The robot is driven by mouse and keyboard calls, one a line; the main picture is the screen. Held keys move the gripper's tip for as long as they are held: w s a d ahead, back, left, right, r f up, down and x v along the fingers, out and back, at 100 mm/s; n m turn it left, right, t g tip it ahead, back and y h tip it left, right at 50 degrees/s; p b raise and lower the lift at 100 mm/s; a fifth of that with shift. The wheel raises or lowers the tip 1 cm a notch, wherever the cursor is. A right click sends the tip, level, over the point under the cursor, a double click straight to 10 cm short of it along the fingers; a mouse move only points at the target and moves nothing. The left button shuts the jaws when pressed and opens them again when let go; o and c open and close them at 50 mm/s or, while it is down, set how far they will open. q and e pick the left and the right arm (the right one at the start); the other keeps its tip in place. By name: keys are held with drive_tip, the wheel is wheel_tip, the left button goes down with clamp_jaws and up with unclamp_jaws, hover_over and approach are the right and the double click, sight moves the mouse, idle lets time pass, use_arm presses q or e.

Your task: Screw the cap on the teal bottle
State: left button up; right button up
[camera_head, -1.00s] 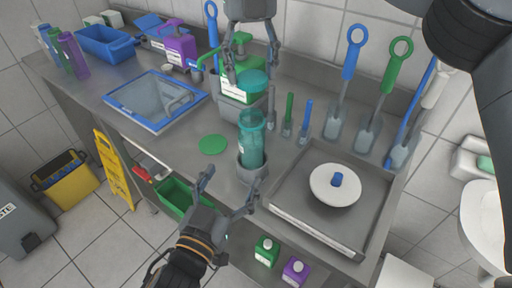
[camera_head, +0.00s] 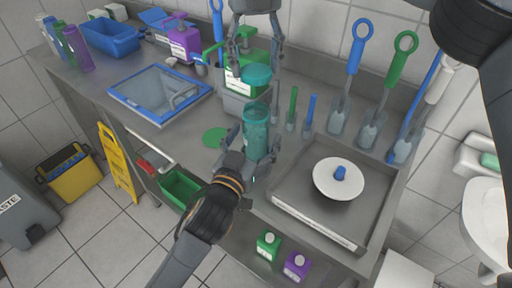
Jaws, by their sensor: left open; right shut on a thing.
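The teal bottle (camera_head: 256,132) stands upright on the counter, its base in a grey holder. My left gripper (camera_head: 248,150) is open, with its fingers spread around the bottle's lower part; the picture does not clearly show whether they touch it. The holder is mostly hidden by this gripper. My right gripper (camera_head: 256,66) hangs from above, shut on the teal cap (camera_head: 257,76). The cap is above the bottle's mouth, roughly in line with it, with a gap between them.
A green jug (camera_head: 240,88) stands close behind the cap and bottle. A green disc (camera_head: 214,137) lies left of the bottle. A grey tray (camera_head: 300,200) with a white lid (camera_head: 338,179) is at right. Small upright green and blue tools (camera_head: 309,112) stand right of the bottle.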

use_arm(q)
drive_tip(key=shift+w+d, duration=0.1)
drive_tip(key=shift+w, duration=0.2)
drive_tip(key=shift+c, duration=0.2)
clamp_jaws()
use_arm(e)
drive_tip(key=shift+f, duration=2.4)
drive_tip(key=shift+f, duration=0.9)
drive_tip(key=shift+f, duration=0.55)
